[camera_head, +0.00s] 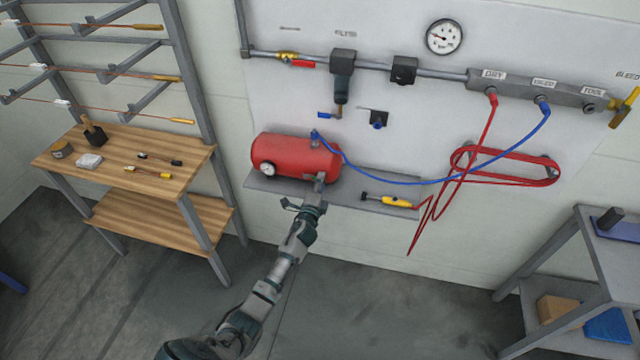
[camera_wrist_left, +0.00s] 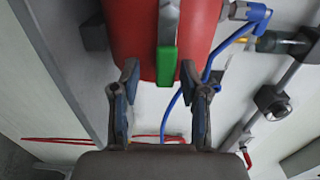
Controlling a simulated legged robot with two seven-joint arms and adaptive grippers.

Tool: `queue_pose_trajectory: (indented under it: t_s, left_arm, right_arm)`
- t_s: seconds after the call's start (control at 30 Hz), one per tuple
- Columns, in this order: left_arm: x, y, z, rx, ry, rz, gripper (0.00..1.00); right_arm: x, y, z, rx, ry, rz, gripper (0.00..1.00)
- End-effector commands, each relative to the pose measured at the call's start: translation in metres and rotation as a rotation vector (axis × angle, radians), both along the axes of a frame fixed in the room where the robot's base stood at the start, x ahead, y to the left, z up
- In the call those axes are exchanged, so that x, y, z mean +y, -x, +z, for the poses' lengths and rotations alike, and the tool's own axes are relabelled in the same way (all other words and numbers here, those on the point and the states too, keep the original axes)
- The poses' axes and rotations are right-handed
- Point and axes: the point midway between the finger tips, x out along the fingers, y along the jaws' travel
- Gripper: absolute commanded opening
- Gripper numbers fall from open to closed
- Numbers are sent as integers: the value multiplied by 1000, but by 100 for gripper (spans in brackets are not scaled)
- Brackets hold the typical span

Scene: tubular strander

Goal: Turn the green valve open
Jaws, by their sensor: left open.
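The green valve handle (camera_wrist_left: 167,66) is a short upright bar in the left wrist view, in front of a red tank (camera_wrist_left: 197,40). A grey strip runs up from its top. In the head view the red tank (camera_head: 290,155) lies on a wall shelf, and its grey fitting (camera_head: 320,180) is right by my left gripper (camera_head: 307,203). The green handle cannot be made out there. In the wrist view my left gripper (camera_wrist_left: 161,76) is open, with one fingertip on each side of the handle and gaps on both sides. Whether it touches is unclear. My right gripper is not in view.
A blue hose (camera_head: 390,179) runs from the tank to the manifold (camera_head: 530,88). A yellow-handled tool (camera_head: 397,202) lies on the shelf (camera_head: 345,195) to the right. Red hose (camera_head: 505,166) hangs coiled on the wall. A wooden bench (camera_head: 120,165) stands left; the floor between is clear.

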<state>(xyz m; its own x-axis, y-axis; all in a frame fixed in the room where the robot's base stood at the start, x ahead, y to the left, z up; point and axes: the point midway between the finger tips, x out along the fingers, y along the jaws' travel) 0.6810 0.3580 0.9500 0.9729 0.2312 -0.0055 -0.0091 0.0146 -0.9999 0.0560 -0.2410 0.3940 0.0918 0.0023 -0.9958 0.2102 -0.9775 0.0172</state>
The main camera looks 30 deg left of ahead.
Motion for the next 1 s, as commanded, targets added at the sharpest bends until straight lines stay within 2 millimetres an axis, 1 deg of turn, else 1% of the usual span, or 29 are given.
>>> queue_pose_trajectory:
  t_s: [0.07, 0.13, 0.23, 0.27, 0.5, 0.6, 0.7, 0.8, 1.0]
  left_arm:
    - [1, 1, 0, -1, 0, 1, 45]
    - [1, 5, 0, -1, 0, 1, 45]
    - [-2, 17, 0, -1, -1, 1, 45]
    - [-4, 22, 0, -1, -1, 1, 45]
    - [-18, 75, -1, 1, 0, -1, 45]
    - [-23, 93, -2, 3, 1, -1, 45]
    - [-27, 105, -2, 3, 0, -1, 45]
    - [-28, 112, -2, 3, 0, -1, 45]
    - [-29, 115, -1, 2, -1, 0, 45]
  right_arm:
    - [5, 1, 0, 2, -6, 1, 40]
    - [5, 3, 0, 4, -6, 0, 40]
    - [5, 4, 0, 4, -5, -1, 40]
    - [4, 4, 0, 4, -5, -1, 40]
    - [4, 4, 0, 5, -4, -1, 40]
    - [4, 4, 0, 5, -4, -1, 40]
    - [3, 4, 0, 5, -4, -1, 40]
    - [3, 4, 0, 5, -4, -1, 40]
    - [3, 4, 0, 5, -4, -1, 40]
